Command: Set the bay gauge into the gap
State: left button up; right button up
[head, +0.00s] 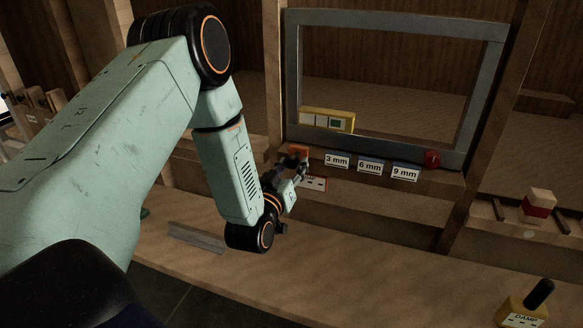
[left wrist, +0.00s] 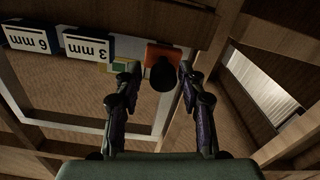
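An orange-red block with a black knob (head: 298,152) stands on the ledge, left of the 3 mm block; I cannot read a name on it. In the left wrist view, its black knob (left wrist: 163,76) lies between the fingers of my left gripper (left wrist: 159,70), with slim space on both sides. My left gripper also shows in the head view (head: 295,167), close in front of the orange block. White-faced blocks marked 3 mm (head: 337,160), 6 mm (head: 370,166) and 9 mm (head: 404,172) stand in a row. Which gap is meant is unclear. My right gripper is out of view.
A grey frame (head: 290,75) rises behind the row, with a yellow panel (head: 327,120) at its lower left. A red knob (head: 432,159) sits right of 9 mm. A grey strip (head: 196,237) lies on the counter. A DAMP block (head: 522,314) stands at the lower right.

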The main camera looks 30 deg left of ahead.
pick_arm(q)
jog(key=shift+c, duration=0.7)
jog(key=shift+s+a+r, duration=0.1)
jog(key=shift+s+a, duration=0.15)
jog(key=shift+s, duration=0.05)
jog(key=c, duration=0.3)
jog(key=shift+w+d, duration=0.1)
jog(key=shift+d, duration=0.05)
grip_shut()
